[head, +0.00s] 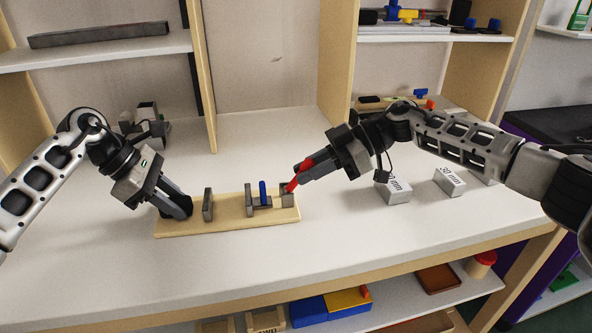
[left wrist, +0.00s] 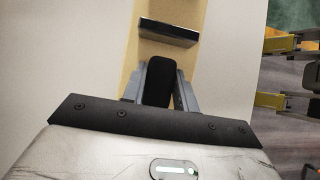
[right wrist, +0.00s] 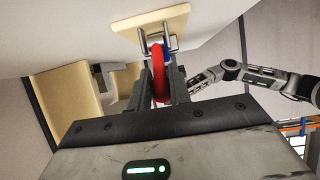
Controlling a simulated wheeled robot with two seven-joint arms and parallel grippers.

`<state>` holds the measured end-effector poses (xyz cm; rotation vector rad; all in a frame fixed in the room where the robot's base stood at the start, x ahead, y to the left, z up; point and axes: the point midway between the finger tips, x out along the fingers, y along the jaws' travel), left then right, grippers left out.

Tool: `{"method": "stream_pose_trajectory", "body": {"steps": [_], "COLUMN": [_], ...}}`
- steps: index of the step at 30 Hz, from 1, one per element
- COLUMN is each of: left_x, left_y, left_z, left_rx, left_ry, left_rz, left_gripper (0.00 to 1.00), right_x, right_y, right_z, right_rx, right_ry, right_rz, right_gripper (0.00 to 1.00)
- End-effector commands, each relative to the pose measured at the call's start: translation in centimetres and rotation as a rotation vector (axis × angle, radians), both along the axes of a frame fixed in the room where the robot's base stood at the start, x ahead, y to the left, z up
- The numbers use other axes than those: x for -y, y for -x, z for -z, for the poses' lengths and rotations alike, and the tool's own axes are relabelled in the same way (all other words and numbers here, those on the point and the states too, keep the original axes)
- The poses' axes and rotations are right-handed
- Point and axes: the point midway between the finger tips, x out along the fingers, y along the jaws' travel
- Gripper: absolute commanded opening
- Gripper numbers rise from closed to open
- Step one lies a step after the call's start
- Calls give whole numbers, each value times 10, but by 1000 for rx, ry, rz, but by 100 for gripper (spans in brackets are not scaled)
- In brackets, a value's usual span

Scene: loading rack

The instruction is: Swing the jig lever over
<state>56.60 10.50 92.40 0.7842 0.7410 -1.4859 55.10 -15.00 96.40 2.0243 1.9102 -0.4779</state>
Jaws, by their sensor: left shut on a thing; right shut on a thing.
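The jig has a pale wooden base board (head: 230,222) lying on the white bench, with grey upright blocks and a blue part (head: 262,192) on it. Its red lever (head: 292,186) rises at the right end, leaning up to the right. My right gripper (head: 302,178) is shut on the red lever, which also shows between the fingers in the right wrist view (right wrist: 160,75). My left gripper (head: 178,208) is shut on a black block (left wrist: 158,82) at the board's left end. The fingers partly hide this block in the head view.
Two grey blocks with printed lettering, one nearer (head: 393,190) and one farther (head: 449,182), stand right of the jig. A grey device (head: 148,125) stands at the back left. Shelf uprights rise behind. The bench before the jig is clear.

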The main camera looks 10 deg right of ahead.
Motion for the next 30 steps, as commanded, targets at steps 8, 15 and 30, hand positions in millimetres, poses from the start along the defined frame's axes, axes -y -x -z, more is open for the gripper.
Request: {"method": "stream_pose_trajectory", "body": {"steps": [8, 15, 30], "left_x": [0, 0, 1], "left_y": [-1, 0, 0], "left_z": [-1, -1, -1], "left_rx": [2, 1, 1], "left_ry": [1, 1, 1], "left_rz": [-1, 0, 2], "left_gripper": [0, 0, 0], "right_x": [1, 7, 50], "right_y": [0, 0, 2], "right_z": [2, -3, -25], "right_rx": [-3, -1, 0], "right_ry": [5, 4, 2], "right_rz": [0, 1, 2], "right_gripper": [36, 36, 36]}}
